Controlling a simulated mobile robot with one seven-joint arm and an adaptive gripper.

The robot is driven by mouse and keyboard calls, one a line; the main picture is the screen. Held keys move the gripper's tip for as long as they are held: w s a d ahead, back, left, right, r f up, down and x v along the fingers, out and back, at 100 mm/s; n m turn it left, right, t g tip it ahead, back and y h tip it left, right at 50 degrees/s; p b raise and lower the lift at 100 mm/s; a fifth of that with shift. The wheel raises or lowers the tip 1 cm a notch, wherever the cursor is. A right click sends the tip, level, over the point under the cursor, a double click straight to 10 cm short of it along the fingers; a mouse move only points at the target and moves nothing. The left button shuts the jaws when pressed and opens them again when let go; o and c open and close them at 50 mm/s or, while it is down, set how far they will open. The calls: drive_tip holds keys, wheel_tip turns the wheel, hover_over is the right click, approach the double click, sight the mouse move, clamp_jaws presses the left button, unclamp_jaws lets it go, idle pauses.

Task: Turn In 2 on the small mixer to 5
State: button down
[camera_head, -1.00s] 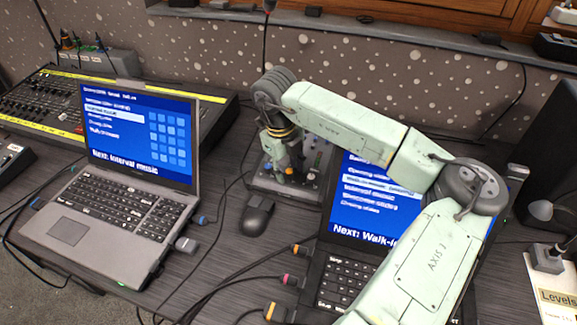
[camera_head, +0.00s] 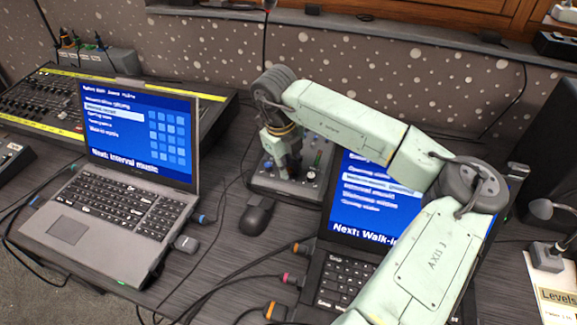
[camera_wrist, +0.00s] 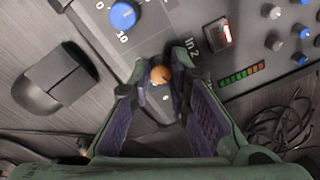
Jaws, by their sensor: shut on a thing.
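The small mixer (camera_head: 264,184) lies behind the mouse in the head view, partly hidden by my arm. My gripper (camera_head: 289,168) points down over it. In the wrist view my gripper (camera_wrist: 161,82) is shut on a small orange knob (camera_wrist: 160,74), with a fingertip on either side. I cannot read the orange knob's setting.
A mouse (camera_head: 256,215) lies close in front of the mixer. An open laptop (camera_head: 125,180) stands at left, and another (camera_head: 350,215) is right of the mixer, partly behind my arm. Cables cross the table between them. A lit red switch (camera_wrist: 220,32) and more knobs lie to the right.

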drive_tip(key=shift+f+n+b, duration=0.15)
drive_tip(key=shift+n+b, duration=0.15)
drive_tip(key=shift+b, duration=0.15)
drive_tip(key=n+b, duration=0.1)
drive_tip(key=b, duration=0.2)
drive_tip(key=shift+f+n, duration=0.15)
drive_tip(key=shift+n, duration=0.25)
drive_tip(key=n+b, duration=0.3)
drive_tip(key=shift+n+b, duration=0.3)
drive_tip(key=shift+b, duration=0.05)
drive_tip(key=n+b, duration=0.2)
drive_tip(key=n, duration=0.2)
drive_tip(key=shift+r+t+b, duration=0.2)
drive_tip(key=shift+t+b, duration=0.1)
drive_tip(key=n+b, duration=0.1)
drive_tip(key=n, duration=0.3)
drive_tip(key=shift+d+r+n+y, duration=0.1)
drive_tip(key=shift+n+y, duration=0.2)
drive_tip(key=shift+y, duration=0.1)
drive_tip(key=c, duration=1.5)
unclamp_jaws()
